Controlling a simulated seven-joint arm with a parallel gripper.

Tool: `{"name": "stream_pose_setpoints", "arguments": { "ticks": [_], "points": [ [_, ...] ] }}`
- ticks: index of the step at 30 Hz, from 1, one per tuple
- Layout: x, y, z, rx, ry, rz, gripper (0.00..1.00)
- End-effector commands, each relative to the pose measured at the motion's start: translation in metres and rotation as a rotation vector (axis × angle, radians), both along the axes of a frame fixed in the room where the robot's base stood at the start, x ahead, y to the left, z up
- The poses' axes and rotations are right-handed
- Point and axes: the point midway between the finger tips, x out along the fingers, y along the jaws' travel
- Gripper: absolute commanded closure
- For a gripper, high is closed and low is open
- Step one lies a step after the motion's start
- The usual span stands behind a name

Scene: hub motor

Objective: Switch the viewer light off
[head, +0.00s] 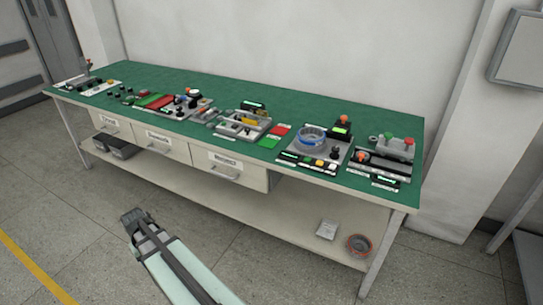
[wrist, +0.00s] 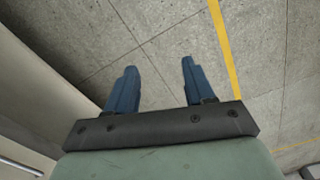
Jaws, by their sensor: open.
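My gripper (wrist: 160,66) is open and empty, its two blue fingers apart over bare floor in the wrist view. In the head view my gripper (head: 132,216) is low in front of the bench, well apart from everything on it. A long bench with a green top (head: 330,173) carries several devices with buttons and knobs. I cannot tell which one is the viewer light or its switch; the labels are too small to read. A black unit with a lit green screen and orange top (head: 341,128) stands at the right part of the bench.
A station with a blue ring (head: 311,138) and a grey box with red and green buttons (head: 396,147) stand at the right. Labelled drawers (head: 238,172) hang under the front edge. A lower shelf (head: 290,221) holds a bowl (head: 359,245). The floor in front is clear.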

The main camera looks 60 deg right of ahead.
Motion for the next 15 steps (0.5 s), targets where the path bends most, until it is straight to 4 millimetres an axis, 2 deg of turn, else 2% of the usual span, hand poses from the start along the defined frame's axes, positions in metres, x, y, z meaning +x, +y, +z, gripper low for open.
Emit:
{"name": "stream_pose_setpoints", "arguments": {
  "ticks": [1,6,11,15],
  "points": [
    [0.006,-0.024,0.009,-0.002,-0.008,-0.038,0.47],
    [0.008,-0.092,0.034,-0.006,-0.015,-0.153,0.47],
    [0.0,-0.157,0.056,-0.007,-0.017,-0.26,0.47],
    [-0.015,-0.214,0.076,-0.008,-0.016,-0.355,0.47]
  ]
}}
